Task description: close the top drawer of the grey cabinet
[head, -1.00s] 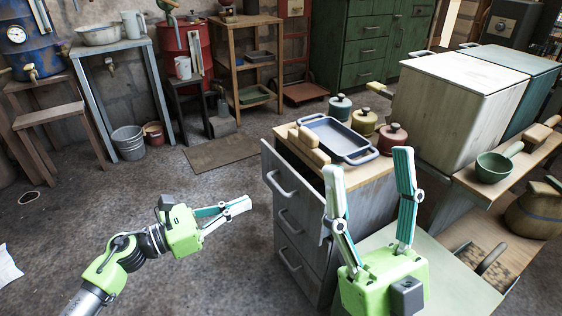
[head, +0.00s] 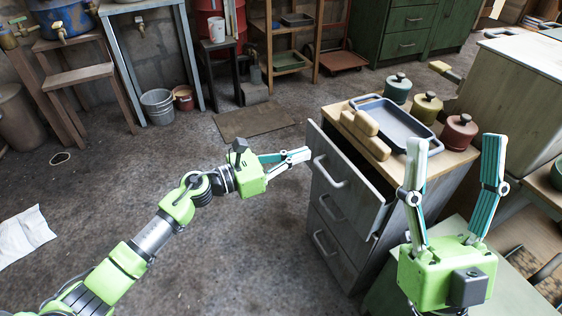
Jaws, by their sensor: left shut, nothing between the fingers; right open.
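The grey cabinet (head: 335,236) stands right of centre with a wooden top. Its top drawer (head: 342,188) is pulled out, and a dark gap shows behind its front panel. The drawer has a pale bar handle (head: 327,174). My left gripper (head: 306,154) is shut and empty, its tips at the left edge of the drawer front; I cannot tell whether they touch it. My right gripper (head: 456,146) is open and empty, fingers pointing up, in front of the cabinet's right part and hiding some of it.
On the cabinet top are a grey tray (head: 400,122), wooden pieces (head: 364,134) and three lidded pots, one red (head: 460,132). A pale green surface (head: 510,290) lies by my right gripper.

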